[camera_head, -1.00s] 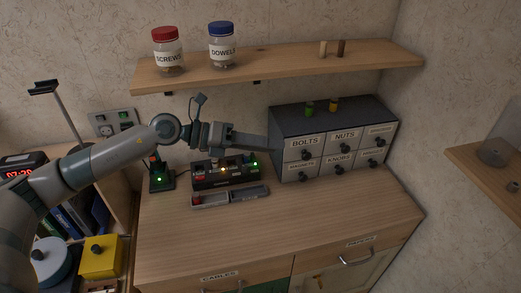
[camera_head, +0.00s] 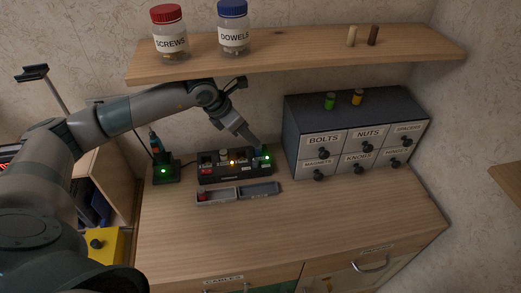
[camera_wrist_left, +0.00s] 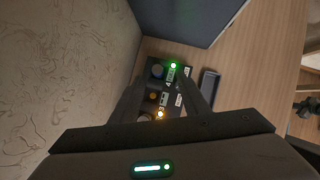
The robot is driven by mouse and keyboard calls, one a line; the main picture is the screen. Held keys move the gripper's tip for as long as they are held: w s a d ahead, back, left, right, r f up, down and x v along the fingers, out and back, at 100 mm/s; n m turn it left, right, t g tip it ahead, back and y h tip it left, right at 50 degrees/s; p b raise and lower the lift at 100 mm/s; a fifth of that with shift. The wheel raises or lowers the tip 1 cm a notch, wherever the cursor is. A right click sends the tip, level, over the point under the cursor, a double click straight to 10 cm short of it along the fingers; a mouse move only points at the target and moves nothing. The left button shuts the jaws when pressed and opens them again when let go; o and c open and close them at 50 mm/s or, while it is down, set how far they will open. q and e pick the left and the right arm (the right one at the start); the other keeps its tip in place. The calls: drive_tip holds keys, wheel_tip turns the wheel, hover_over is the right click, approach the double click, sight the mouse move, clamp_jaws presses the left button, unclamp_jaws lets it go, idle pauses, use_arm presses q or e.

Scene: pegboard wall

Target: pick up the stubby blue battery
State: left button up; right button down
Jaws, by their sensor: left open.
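A dark charger (camera_head: 235,177) with several bays stands on the wooden cabinet top against the wall. In the left wrist view, a dark bluish round top (camera_wrist_left: 157,71) sits in the bay beside the green light, and it looks like the stubby blue battery. In the head view my gripper mostly hides that bay. My left gripper (camera_head: 256,146) points down at the charger's right end, open with nothing held. In the left wrist view its fingers (camera_wrist_left: 163,80) reach toward the charger, with the round top between the tips. I cannot tell the remaining height. My right gripper is out of view.
A grey tray (camera_head: 265,188) with a red piece lies in front of the charger. A labelled drawer unit (camera_head: 300,141) stands close to the right. A shelf (camera_head: 290,57) with jars overhangs behind. The front cabinet top is clear.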

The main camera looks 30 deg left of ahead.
sight(259, 151)
use_arm(q)
drive_tip(key=shift+p+x, duration=0.55)
drive_tip(key=shift+x, duration=0.65)
drive_tip(key=shift+w+f+p, duration=0.45)
drive_tip(key=shift+f+p, duration=0.3)
drive_tip(key=shift+p, duration=0.35)
drive_tip(key=shift+p+x, duration=0.6)
drive_tip(key=shift+x, duration=0.4)
drive_tip(key=shift+w+f, duration=0.25)
drive_tip(key=shift+f, duration=0.5)
